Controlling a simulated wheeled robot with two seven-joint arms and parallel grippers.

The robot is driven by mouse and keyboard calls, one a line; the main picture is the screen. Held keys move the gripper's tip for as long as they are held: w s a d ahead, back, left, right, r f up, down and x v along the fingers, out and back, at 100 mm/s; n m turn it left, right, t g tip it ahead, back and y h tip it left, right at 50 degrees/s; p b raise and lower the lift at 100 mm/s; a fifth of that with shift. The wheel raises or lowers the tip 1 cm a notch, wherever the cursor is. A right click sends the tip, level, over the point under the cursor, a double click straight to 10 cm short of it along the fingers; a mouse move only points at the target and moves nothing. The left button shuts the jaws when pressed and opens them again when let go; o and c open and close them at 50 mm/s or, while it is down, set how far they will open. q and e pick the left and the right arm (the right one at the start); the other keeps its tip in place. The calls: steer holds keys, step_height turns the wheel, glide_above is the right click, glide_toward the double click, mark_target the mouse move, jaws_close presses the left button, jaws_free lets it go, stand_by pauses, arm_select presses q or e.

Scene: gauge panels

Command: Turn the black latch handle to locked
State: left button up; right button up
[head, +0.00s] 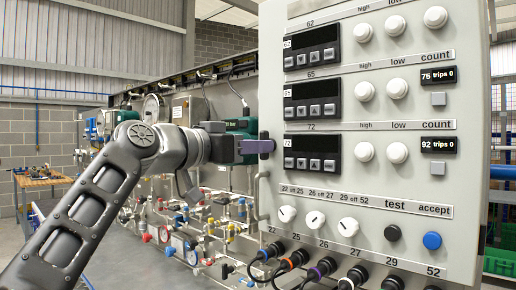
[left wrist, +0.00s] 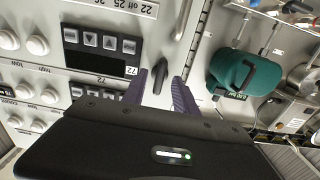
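The black latch handle (head: 265,137) is a small dark piece at the left edge of the grey gauge panel (head: 460,200), beside the display marked 72. In the left wrist view the handle (left wrist: 160,74) shows as a dark upright shape between my fingers. My left gripper (head: 256,147) reaches it from the left with its purple fingers at the panel edge. In the left wrist view the left gripper (left wrist: 161,82) is open, with one finger on each side of the handle. I cannot tell whether they touch it. My right gripper is not in view.
White knobs (head: 364,152), displays (head: 312,152) and rotary switches (head: 348,227) cover the panel face. A green device (left wrist: 245,75) sits close beside the fingers. Pipes and valves (head: 185,245) stand behind my left arm.

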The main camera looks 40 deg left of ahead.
arm_select(q)
steer(key=s, duration=0.6)
steer(key=shift+a+b, duration=0.25)
steer(key=shift+b, duration=0.2)
steer(key=shift+s, duration=0.1)
